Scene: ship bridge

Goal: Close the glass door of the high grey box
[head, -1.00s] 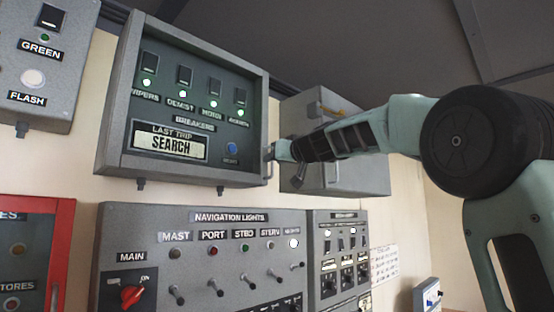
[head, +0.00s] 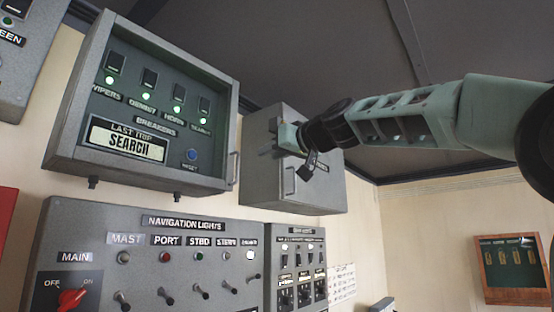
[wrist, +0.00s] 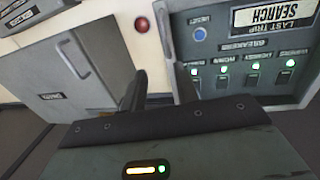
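The high grey box (head: 60,150) hangs on the wall at upper left in the head view, with breaker switches and a "LAST TRIP SEARCH" display inside. Its glass door appears to lie flat against the front; I see no clear gap. The door handle (head: 233,168) is at the right edge of the box. In the wrist view the box (wrist: 285,105) appears upside down at right. My gripper (head: 279,148) is to the right of the handle, apart from it, in front of a smaller grey cabinet. In the wrist view its fingers (wrist: 160,88) are apart with nothing between them.
The smaller closed grey cabinet (head: 325,190) hangs just right of the box, close behind my gripper. A navigation lights panel (head: 90,225) is below. A red-edged box (head: 8,235) is at lower left, and a wooden key case (head: 513,268) hangs at far right.

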